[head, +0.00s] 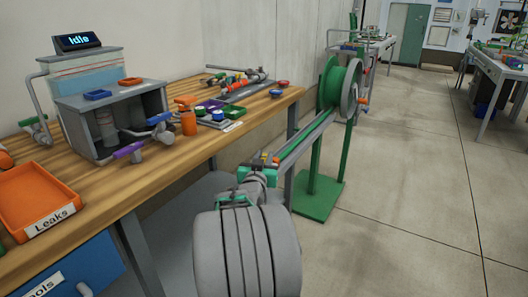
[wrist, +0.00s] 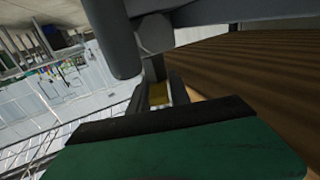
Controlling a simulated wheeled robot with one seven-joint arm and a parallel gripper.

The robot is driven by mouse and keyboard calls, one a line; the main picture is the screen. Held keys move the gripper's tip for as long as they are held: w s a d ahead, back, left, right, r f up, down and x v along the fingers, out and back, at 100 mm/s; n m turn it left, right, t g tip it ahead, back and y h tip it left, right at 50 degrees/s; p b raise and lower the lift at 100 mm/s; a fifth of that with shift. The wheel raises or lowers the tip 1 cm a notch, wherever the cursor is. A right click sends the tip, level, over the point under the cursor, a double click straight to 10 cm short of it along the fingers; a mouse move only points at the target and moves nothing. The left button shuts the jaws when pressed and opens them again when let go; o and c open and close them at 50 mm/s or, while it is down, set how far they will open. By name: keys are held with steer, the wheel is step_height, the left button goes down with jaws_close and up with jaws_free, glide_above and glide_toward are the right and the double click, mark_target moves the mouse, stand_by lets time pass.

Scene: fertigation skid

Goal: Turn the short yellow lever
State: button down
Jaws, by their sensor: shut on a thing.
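The short yellow lever (wrist: 158,94) shows as a small yellow piece between the fingers of my gripper (wrist: 160,101) in the wrist view. My gripper is shut on it, and the dark fingers and green gripper body hide most of the lever. A grey pipe-like body (wrist: 153,35) is just beyond it. In the head view my gripper (head: 264,162) is beyond the end of my grey arm, off the workbench's front edge. Small yellow and orange bits show at its tip there, but the lever's angle cannot be told.
A wooden workbench (head: 170,150) fills the left, with a grey machine reading "Idle" (head: 105,100), an orange "Leaks" tray (head: 40,195) and levers with purple (head: 128,149) and blue (head: 160,118) handles. A green reel stand (head: 318,185) stands beyond my gripper. The floor at right is clear.

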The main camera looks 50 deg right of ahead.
steer(key=t, duration=0.1)
steer(key=n+t+y, duration=0.2)
steer(key=shift+s+d, duration=0.25)
steer(key=shift+s, duration=0.1)
steer(key=n+t+y+b, duration=0.1)
steer(key=n+t+b, duration=0.1)
steer(key=f+n+t+y+b, duration=0.1)
steer(key=y+b, duration=0.1)
steer(key=b, duration=0.1)
steer(key=shift+n+t+y, duration=0.3)
steer(key=shift+n+t, duration=0.1)
steer(key=n+t+y+b, duration=0.2)
steer(key=y, duration=0.1)
steer(key=shift+w+r+y+b, duration=0.2)
steer(key=shift+y+b, duration=0.1)
steer(key=shift+b, duration=0.1)
steer(key=shift+a+r+n+t+y, duration=0.1)
steer(key=shift+n+t+y, duration=0.15)
steer(key=shift+n+y, duration=0.55)
steer(key=shift+a+r+n+t+y, duration=0.1)
steer(key=shift+n+t+y, duration=0.15)
steer(key=shift+n+y, duration=0.55)
steer(key=shift+y+b, duration=0.3)
steer(key=shift+y, duration=0.2)
steer(key=shift+w, duration=0.1)
steer(key=c, duration=1.3)
jaws_free()
steer(key=shift+c, duration=0.2)
